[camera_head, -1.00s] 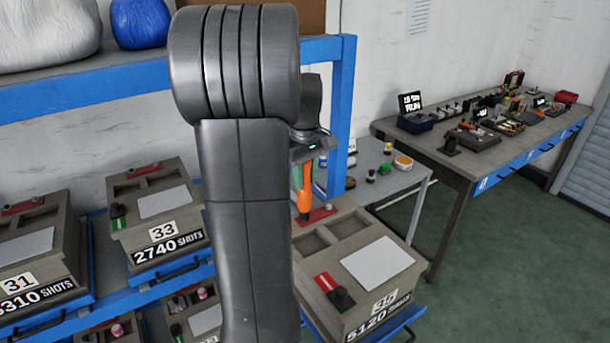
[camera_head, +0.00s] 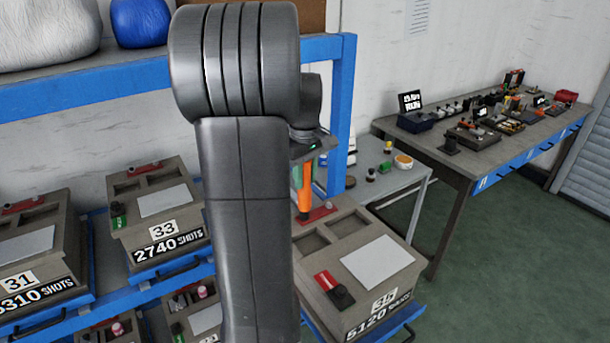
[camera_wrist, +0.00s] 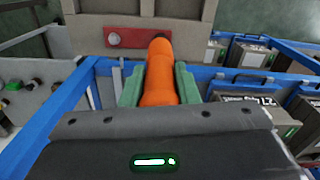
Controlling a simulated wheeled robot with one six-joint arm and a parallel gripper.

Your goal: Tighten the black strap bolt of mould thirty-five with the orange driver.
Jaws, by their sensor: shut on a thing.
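Mould thirty-five (camera_head: 335,238) is a grey-brown block on a blue shelf at the lower right of the head view, labelled 5120 shots. A red strap (camera_head: 322,212) lies at its back edge, and another red strap with a black knob (camera_head: 342,298) is at its front. My gripper (camera_wrist: 160,85) has green fingers shut on the orange driver (camera_head: 305,184), which points down over the back strap.
Mould 33 (camera_head: 118,187) and mould 31 (camera_head: 10,262) stand on the blue rack to the left. A blue rack post (camera_head: 341,110) stands close behind my gripper. A small grey table (camera_head: 405,180) and a tool bench (camera_head: 420,142) are beyond. Green floor is clear at right.

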